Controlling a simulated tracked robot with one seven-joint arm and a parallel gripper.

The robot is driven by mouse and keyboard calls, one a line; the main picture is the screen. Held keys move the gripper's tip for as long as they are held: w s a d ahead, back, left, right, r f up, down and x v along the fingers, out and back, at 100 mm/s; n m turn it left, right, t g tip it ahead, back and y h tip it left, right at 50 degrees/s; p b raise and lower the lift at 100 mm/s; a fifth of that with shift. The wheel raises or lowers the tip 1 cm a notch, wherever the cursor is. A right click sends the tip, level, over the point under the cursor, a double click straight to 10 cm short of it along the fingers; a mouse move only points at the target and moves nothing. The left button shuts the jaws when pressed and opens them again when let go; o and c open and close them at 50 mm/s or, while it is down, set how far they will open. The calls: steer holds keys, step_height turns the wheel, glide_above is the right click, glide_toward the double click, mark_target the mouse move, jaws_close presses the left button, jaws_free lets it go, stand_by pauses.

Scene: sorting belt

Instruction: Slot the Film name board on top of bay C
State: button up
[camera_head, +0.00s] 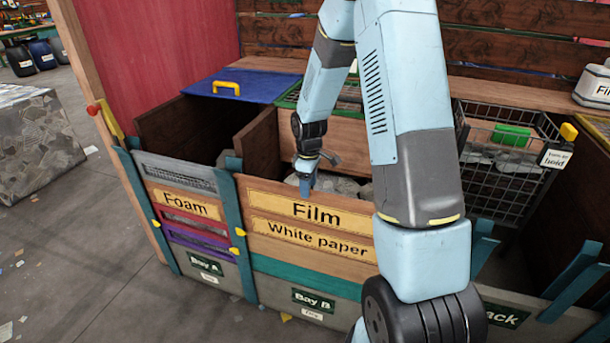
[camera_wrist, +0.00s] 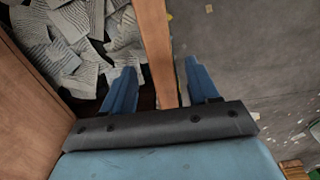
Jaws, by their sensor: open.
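The Film name board (camera_head: 315,213) is the top board on the front of bay B (camera_head: 314,301), directly above the White paper board (camera_head: 310,238). My gripper (camera_head: 306,187) is pointing down at the board's top edge, near its middle. In the wrist view my gripper (camera_wrist: 160,85) is open. Its two blue fingers stand on either side of a wooden board edge (camera_wrist: 155,40), with a gap visible on both sides.
Bay A (camera_head: 206,265) at left has a Foam board (camera_head: 186,202) with coloured boards below. Bay B holds crumpled paper (camera_wrist: 75,40). A blue lid (camera_head: 236,87) lies behind, a wire basket (camera_head: 500,165) stands right. Open floor lies in front.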

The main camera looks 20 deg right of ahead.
mark_target(308, 203)
step_height(308, 203, down, 8)
steer(key=shift+f, duration=0.1)
stand_by(0.4)
steer(key=shift+c, duration=0.3)
jaws_close()
stand_by(0.9)
steer(key=shift+c, duration=2.3)
jaws_free()
jaws_close()
